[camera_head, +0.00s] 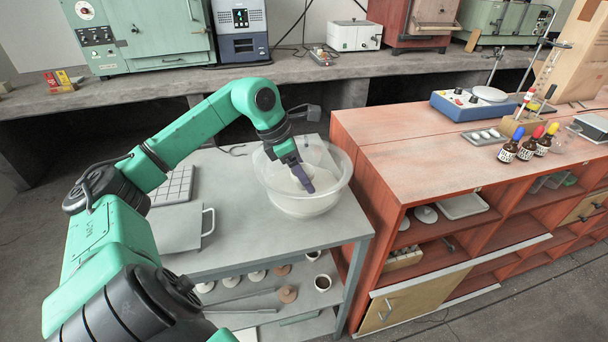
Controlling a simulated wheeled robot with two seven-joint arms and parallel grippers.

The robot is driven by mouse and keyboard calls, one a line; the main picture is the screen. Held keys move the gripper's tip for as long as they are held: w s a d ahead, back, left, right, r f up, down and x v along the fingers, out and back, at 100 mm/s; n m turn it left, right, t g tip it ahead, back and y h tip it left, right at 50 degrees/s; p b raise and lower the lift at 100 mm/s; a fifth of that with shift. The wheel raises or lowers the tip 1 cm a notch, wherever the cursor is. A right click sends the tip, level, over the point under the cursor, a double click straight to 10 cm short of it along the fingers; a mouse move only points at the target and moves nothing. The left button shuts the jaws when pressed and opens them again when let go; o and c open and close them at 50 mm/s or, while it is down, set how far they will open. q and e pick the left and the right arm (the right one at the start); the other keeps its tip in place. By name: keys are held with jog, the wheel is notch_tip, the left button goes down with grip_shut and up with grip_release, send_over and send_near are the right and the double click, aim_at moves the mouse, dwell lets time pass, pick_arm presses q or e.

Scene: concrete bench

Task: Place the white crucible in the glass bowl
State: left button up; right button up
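The glass bowl (305,208) is large and clear and stands at the right end of the grey table. My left gripper (304,180) reaches down inside the bowl from above, with its dark purple fingers angled toward the bowl's bottom. I cannot tell whether the fingers are open or shut. I cannot make out the white crucible for certain: the bowl's pale, see-through interior and the gripper hide what may be at the fingertips. My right gripper is not in view.
Small dishes and cups sit on the shelf below. A red cabinet (410,150) with bottles and a hotplate stands close on the right.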

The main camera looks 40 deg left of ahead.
pick_arm(q)
jog(key=shift+o, duration=1.2)
jog(key=shift+r, duration=0.25)
jog(key=b+v, duration=0.1)
jog(key=v, duration=0.4)
jog(key=shift+s+a+r, duration=0.1)
jog(key=shift+a, duration=0.05)
jog(key=v, duration=0.6)
jog(key=shift+r, duration=0.2)
jog(key=shift+s, duration=0.1)
